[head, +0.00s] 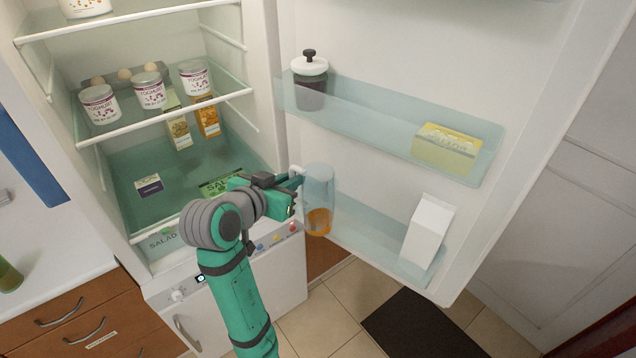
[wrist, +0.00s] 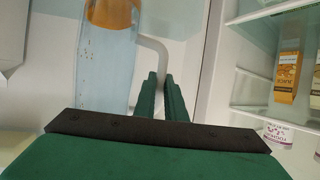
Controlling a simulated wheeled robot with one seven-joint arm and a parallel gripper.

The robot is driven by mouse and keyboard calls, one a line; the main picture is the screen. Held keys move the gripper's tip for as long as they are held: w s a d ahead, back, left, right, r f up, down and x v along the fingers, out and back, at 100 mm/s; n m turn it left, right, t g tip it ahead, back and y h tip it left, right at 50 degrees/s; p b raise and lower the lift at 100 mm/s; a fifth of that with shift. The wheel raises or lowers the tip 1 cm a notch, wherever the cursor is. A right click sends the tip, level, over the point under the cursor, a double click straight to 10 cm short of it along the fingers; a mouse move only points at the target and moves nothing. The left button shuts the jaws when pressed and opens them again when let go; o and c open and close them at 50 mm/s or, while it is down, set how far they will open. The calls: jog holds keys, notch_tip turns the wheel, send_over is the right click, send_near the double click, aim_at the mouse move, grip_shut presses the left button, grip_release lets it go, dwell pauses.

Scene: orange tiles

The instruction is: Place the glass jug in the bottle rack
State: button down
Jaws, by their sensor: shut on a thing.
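The glass jug (head: 319,187) is a clear bluish cylinder with orange at its bottom, upright beside the open fridge door. It fills the upper left of the wrist view (wrist: 105,62), where its pale handle (wrist: 162,52) runs to my fingers. My gripper (head: 296,186) is shut on the handle; its green fingers (wrist: 163,95) are close together. The bottle rack (head: 368,240) is the lower, see-through shelf on the door. The jug overlaps the rack's left end in the head view; I cannot tell whether its base is inside.
A white carton (head: 428,232) stands at the rack's right end, with room to its left. Above, the upper door shelf (head: 370,125) holds a dark jar (head: 310,82) and a yellow pack (head: 447,148). Yoghurt tubs (head: 149,90) stand on a fridge shelf at left.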

jog(key=w+d, duration=0.1)
jog(key=w, duration=0.1)
jog(key=w+d, duration=0.4)
jog(key=shift+w+d+f, duration=0.2)
jog(key=shift+w+f, duration=0.05)
jog(key=shift+w, duration=0.15)
notch_tip(320, 180, down, 6)
jog(key=shift+w+f, duration=0.15)
jog(key=shift+f, duration=0.1)
jog(key=shift+d, duration=0.1)
jog(key=c, duration=1.8)
grip_release()
jog(key=shift+f, duration=0.15)
